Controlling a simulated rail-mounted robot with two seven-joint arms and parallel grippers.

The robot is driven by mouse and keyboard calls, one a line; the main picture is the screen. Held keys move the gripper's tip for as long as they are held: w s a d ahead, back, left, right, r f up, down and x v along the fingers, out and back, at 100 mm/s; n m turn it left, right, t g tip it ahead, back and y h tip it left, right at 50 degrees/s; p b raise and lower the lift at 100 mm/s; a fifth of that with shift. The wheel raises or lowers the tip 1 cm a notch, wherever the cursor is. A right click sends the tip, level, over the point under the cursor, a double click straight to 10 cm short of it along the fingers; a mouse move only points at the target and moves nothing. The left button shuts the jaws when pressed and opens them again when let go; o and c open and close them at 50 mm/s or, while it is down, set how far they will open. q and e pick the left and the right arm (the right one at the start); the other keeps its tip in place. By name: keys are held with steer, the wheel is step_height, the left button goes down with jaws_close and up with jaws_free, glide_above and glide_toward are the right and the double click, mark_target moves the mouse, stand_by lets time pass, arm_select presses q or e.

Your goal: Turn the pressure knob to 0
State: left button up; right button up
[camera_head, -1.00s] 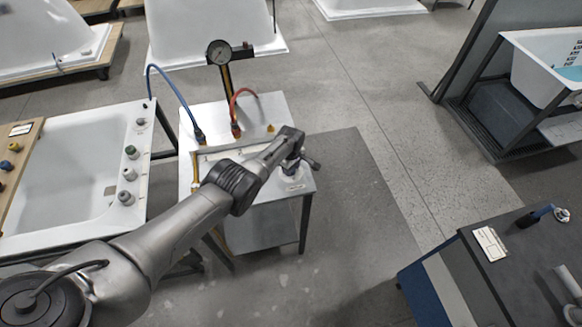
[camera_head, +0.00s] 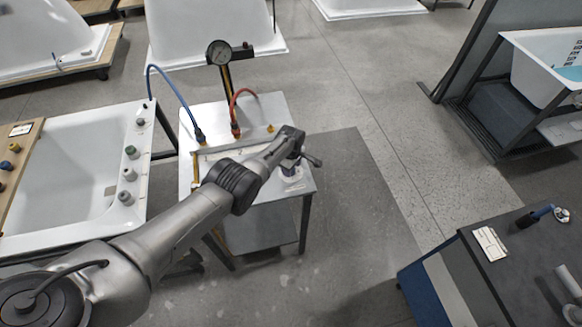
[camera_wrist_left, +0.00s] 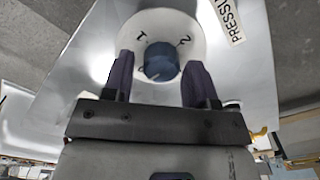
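The pressure knob (camera_wrist_left: 162,58) is a dark blue cylinder in the middle of a round white dial (camera_wrist_left: 158,22) in the left wrist view. The dial carries the marks 1 and 2; its lower part is hidden, and I cannot read the knob's setting. A label (camera_wrist_left: 230,18) starting "PRESSU" lies beside it. My left gripper (camera_wrist_left: 160,70) has its two dark fingers on either side of the knob, with a visible gap at the left and a narrower one at the right. In the head view it is over the front right of the white cart (camera_head: 270,110). My right gripper is not visible.
A pressure gauge (camera_head: 219,52) stands on a post behind the cart, with a blue hose (camera_head: 172,85) and a red hose (camera_head: 240,91). A white tub (camera_head: 65,180) is at the left, a dark bench (camera_head: 510,262) at the lower right. Floor right of the cart is clear.

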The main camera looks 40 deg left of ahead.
arm_select(q)
steer(key=shift+o, duration=0.8)
steer(key=shift+s+f, duration=0.1)
step_height(320, 180, up, 14)
steer(key=p, duration=1)
steer(key=shift+f, duration=0.1)
